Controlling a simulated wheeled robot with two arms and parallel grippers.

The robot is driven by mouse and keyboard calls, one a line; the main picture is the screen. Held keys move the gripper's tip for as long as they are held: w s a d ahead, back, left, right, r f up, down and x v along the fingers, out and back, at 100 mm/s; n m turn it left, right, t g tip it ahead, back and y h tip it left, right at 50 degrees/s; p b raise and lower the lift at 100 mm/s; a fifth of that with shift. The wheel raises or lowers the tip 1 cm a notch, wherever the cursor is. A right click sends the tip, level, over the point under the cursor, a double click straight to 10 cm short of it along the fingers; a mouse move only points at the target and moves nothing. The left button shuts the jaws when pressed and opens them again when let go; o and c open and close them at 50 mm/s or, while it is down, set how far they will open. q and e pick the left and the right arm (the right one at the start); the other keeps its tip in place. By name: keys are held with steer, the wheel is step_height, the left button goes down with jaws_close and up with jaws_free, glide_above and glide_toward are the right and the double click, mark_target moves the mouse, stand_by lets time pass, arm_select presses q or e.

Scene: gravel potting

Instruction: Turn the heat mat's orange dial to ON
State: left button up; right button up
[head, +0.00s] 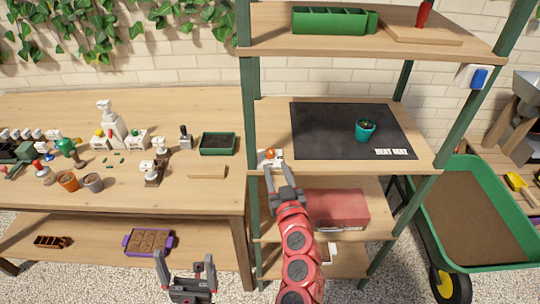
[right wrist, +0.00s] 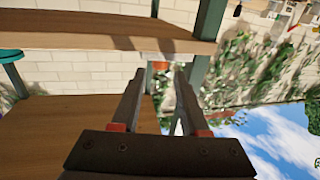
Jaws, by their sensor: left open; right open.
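The heat mat (head: 320,140) is a black sheet on the rack's middle shelf. Its orange dial (head: 270,154) sits on a small white control box (head: 263,162) at the shelf's front left corner. My right gripper (head: 279,170) is open just in front of the box. In the right wrist view the orange dial (right wrist: 160,66) shows beyond and between the open fingertips (right wrist: 160,78); I cannot tell whether they touch it. The dial's setting is too small to read. My left gripper (head: 186,262) is open and empty, low in front of the workbench.
A teal pot with a plant (head: 365,130) stands on the mat. A red box (head: 338,208) lies on the shelf below. Green rack posts (head: 249,110) stand close beside the control box. The workbench (head: 60,105) at left holds bottles and pots; a green wheelbarrow (head: 470,170) stands right.

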mark_target(271, 156)
steer(key=x, duration=0.7)
steer(key=shift+w+p, duration=0.15)
steer(key=shift+p, duration=0.2)
jaws_close()
